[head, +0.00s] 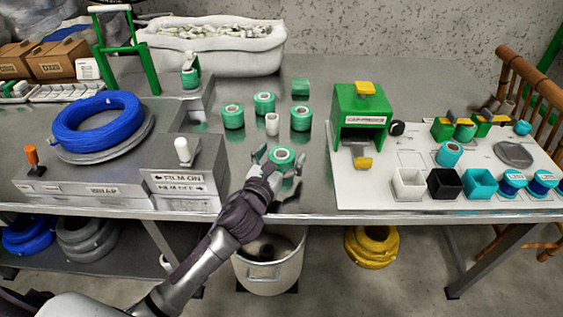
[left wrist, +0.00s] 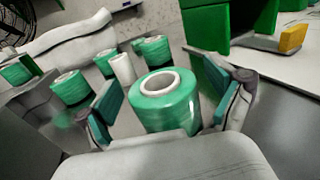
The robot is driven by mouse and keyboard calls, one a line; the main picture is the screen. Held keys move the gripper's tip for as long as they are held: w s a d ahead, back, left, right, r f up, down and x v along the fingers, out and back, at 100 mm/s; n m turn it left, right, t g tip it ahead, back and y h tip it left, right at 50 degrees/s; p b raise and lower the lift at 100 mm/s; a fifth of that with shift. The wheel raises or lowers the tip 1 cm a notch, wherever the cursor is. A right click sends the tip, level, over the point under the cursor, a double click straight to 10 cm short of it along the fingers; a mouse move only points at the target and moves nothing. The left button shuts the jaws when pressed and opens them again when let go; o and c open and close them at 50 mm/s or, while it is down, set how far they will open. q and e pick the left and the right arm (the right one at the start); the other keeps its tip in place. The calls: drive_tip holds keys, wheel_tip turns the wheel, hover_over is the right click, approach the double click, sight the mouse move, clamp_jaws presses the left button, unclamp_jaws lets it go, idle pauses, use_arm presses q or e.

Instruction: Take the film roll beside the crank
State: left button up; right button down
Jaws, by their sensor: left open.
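A green film roll (head: 281,157) with a white core stands near the table's front edge. My left gripper (head: 279,160) reaches it from the front, fingers open on either side. In the left wrist view the roll (left wrist: 165,103) stands upright between the spread teal finger pads (left wrist: 163,90), with no clear grip on it. More green rolls stand behind: one at left (head: 233,117), one in the middle (head: 264,103), one at right (head: 300,118). A white knob (head: 182,151) stands on the wrap station; I cannot tell whether it is the crank. My right gripper is not in view.
A small white cylinder (head: 272,124) stands among the rear rolls. The wrap station with a blue cable coil (head: 97,123) is at left. A green cap press (head: 361,112) and white board (head: 420,182) are at right. Bare metal table (head: 228,150) lies between.

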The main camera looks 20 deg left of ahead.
use_arm(q)
drive_tip(key=c, duration=1.3)
drive_tip(key=shift+c, duration=0.5)
drive_tip(key=shift+r, duration=0.15)
